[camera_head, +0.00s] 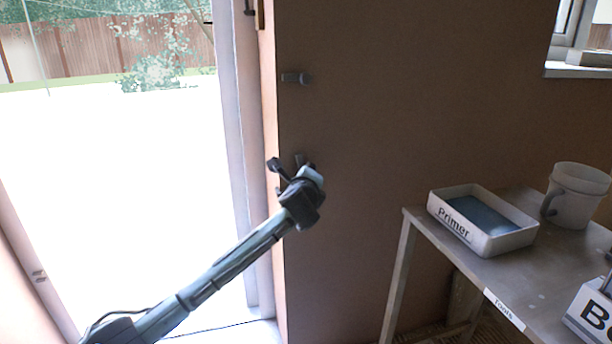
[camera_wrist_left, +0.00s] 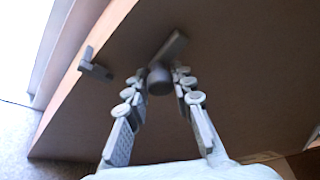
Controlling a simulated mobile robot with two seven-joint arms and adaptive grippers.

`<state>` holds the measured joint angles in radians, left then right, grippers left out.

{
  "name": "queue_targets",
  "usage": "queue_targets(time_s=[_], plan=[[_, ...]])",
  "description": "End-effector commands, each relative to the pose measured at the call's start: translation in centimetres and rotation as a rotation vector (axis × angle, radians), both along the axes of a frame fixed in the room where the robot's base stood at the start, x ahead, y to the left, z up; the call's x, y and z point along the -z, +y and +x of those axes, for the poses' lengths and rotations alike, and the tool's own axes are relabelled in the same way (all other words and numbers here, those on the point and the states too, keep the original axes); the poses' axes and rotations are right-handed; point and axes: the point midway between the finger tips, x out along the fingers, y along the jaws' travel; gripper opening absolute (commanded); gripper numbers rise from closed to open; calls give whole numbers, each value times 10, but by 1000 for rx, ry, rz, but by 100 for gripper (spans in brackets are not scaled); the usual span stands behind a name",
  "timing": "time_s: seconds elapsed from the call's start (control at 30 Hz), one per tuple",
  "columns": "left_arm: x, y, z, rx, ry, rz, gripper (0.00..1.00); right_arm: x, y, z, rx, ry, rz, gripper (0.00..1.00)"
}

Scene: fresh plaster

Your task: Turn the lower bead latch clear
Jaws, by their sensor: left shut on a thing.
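The lower bead latch (camera_head: 299,160) is a small grey piece on the brown wall close to the edge of the opening. It is partly hidden by my left gripper (camera_head: 289,170). In the left wrist view its slanted grey bar (camera_wrist_left: 172,47) and round knob (camera_wrist_left: 160,81) show against the wall. My left gripper (camera_wrist_left: 162,76) has its two fingers on either side of the knob and is shut on it. A similar grey latch (camera_head: 296,78) sits higher on the wall, lying level. My right gripper is not in view.
A bright opening (camera_head: 110,190) with a pale frame (camera_head: 242,150) lies left of the latches. At right a grey table (camera_head: 530,285) holds a tray marked Primer (camera_head: 482,237) and a mug (camera_head: 574,197). Another small grey fitting (camera_wrist_left: 95,66) shows left of the fingers in the wrist view.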

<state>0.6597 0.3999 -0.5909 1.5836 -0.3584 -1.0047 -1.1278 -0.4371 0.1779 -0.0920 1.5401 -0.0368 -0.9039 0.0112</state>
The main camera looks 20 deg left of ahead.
Motion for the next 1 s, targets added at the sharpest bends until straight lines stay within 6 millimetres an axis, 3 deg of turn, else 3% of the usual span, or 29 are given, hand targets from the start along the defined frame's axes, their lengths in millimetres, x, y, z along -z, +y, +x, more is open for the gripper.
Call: queue_targets(time_s=[0.4, 0.97, 1.0], plan=[[-3, 0, 1, 0, 106, 167, 0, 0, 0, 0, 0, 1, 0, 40], [-3, 0, 1, 1, 121, 191, 0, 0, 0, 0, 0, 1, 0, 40], [-3, 0, 1, 2, 122, 191, 26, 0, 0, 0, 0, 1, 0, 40]])
